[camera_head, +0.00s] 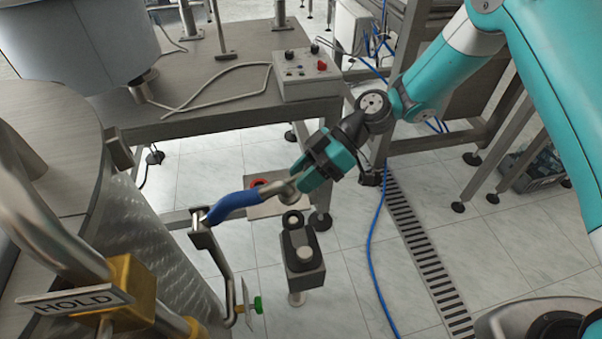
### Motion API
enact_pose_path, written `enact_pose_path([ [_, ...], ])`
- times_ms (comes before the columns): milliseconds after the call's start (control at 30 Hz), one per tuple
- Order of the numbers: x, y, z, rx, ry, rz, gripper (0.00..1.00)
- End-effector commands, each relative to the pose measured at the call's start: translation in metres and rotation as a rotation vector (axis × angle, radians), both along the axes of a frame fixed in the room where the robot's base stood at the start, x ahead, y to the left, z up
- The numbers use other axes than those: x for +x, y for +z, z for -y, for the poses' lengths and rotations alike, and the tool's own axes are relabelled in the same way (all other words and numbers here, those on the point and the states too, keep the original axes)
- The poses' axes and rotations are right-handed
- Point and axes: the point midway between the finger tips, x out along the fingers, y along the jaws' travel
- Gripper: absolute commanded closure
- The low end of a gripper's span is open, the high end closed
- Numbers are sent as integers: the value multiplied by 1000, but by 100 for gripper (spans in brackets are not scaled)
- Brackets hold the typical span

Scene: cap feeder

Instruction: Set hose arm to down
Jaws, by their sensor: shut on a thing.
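The hose arm, with a blue sleeve (233,205), reaches out from a metal bracket beside the big round tank at left. It slopes slightly upward to the right and ends in a curved metal piece (281,189). My gripper (298,182), teal and dark grey, is shut on this metal end, coming from the upper right. The fingers partly hide the end of the hose arm.
A dark block (302,255) on a post stands just below the hose arm. A HOLD sign (75,301) is at lower left. A steel table with a control box (305,74) stands behind. Tiled floor at right is partly free.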

Motion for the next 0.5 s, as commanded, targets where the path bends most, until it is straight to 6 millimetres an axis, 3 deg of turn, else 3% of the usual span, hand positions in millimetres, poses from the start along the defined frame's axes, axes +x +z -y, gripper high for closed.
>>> enact_pose_path([
  [33, 0, -20, 5, 34, 1, -16, 100],
  [300, 2, -56, 15, 43, 10, -15, 100],
  [500, 3, -71, 17, 43, 10, -13, 100],
])
